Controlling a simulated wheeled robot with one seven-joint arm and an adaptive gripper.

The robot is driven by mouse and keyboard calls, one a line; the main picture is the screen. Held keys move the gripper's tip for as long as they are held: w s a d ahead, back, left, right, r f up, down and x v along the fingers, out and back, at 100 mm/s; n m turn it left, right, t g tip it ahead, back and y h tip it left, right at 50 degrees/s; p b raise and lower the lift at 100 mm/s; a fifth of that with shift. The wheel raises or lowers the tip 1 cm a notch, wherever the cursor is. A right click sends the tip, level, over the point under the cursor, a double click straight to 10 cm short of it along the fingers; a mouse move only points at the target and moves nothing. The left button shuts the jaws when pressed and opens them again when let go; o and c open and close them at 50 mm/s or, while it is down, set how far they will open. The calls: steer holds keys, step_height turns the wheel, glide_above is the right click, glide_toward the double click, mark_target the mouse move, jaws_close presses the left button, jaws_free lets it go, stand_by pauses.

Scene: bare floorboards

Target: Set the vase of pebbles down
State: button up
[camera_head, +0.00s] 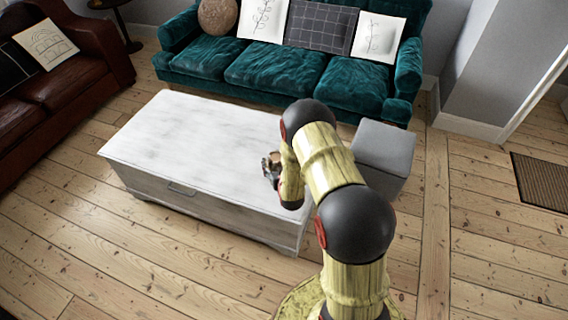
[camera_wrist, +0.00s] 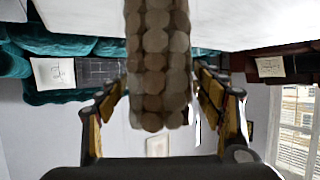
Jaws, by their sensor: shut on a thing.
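The vase of pebbles (camera_wrist: 158,62) is a column of rounded brown-grey stones between the two fingers of my gripper (camera_wrist: 163,95) in the wrist view. My gripper is shut on it. In the head view my gripper (camera_head: 271,168) is at the right part of the white chest-like table (camera_head: 190,135), and a small brown bit of the vase (camera_head: 275,158) shows there. My arm hides part of this area. The wrist view is upside down, with the white tabletop (camera_wrist: 245,18) along its top edge. I cannot tell whether the vase touches the tabletop.
The tabletop left of my gripper is bare. A grey cube stool (camera_head: 385,147) stands right of the table, partly behind my arm. A teal sofa (camera_head: 275,72) with cushions stands behind. A brown leather sofa (camera_head: 60,80) is at left. A doormat (camera_head: 543,182) lies at right.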

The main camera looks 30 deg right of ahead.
steer(key=shift+w+a+f+b, duration=0.15)
steer(key=shift+w+f+b, duration=0.2)
steer(key=shift+f, duration=0.4)
steer(key=shift+w+a+f+b, duration=0.1)
steer(key=shift+w+f+b, duration=0.15)
steer(key=shift+f+b, duration=0.35)
steer(key=shift+w+a+f+b, duration=0.15)
steer(key=shift+w+f+b, duration=0.15)
steer(key=shift+f, duration=0.8)
steer(key=o, duration=2.1)
steer(key=shift+s+f, duration=0.15)
steer(key=shift+s, duration=0.05)
